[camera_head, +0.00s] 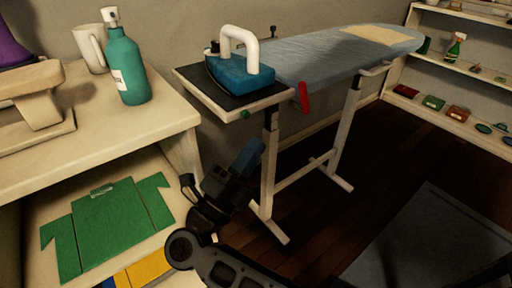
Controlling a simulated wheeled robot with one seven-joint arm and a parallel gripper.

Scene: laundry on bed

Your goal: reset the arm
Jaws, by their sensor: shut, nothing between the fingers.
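My arm reaches in from the bottom of the head view and bends upward to the right. My gripper (249,157) is at its end, with blue fingers held together. It holds nothing. It is in front of the ironing board's near leg in the picture, with dark floor around it. I cannot tell how far it is from the leg.
An ironing board (320,58) with a blue iron (240,72) stands behind my arm. A shelf unit (60,135) on the left bears a teal spray bottle (126,68) and, lower, a folded green shirt (112,222). Shelves (450,115) stand at the right. A dark mat (430,245) lies on the floor.

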